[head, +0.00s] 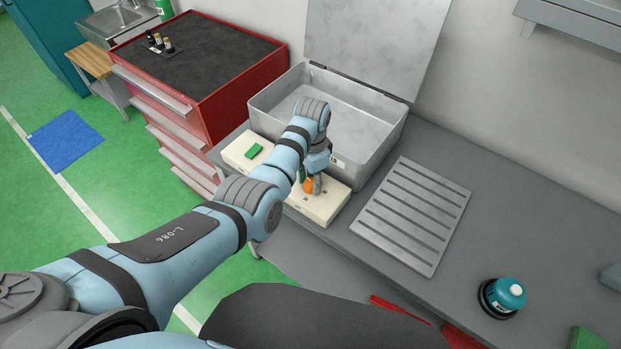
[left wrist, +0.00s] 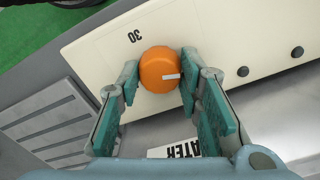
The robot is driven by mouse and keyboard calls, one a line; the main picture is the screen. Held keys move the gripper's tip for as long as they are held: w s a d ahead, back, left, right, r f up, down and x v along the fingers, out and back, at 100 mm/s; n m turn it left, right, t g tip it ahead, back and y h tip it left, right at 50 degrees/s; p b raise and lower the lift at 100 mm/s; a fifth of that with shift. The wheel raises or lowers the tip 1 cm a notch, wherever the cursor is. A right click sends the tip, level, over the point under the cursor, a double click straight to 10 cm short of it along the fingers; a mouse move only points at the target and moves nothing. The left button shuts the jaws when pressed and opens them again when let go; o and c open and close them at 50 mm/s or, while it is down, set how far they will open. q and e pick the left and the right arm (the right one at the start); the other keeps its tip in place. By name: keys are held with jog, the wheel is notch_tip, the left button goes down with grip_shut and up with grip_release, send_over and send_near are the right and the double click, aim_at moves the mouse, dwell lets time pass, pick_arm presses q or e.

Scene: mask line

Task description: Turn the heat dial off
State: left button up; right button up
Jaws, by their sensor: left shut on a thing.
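The heat dial is an orange round knob (left wrist: 160,70) with a white pointer line, on a cream control panel (left wrist: 230,30). In the left wrist view the pointer line points to the right of the picture, and the mark "30" is printed at the upper left of the dial. My left gripper (left wrist: 158,85) has its teal fingers on both sides of the dial and is shut on it. In the head view the dial (head: 309,185) shows partly behind my left gripper (head: 313,183), on the cream panel (head: 325,207). My right gripper is not in view.
An open grey metal box (head: 375,135) with a raised lid stands behind the panel. A green button (head: 254,151) is on the panel's left part. A slotted grey plate (head: 412,215) lies to the right. A teal-topped round device (head: 503,295) stands further right on the grey bench.

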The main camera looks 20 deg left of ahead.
aim_at(311, 181)
pick_arm(q)
jog(key=o, duration=1.2)
jog(key=shift+w, duration=0.1)
jog(key=shift+c, duration=0.2)
notch_tip(311, 181, up, 12)
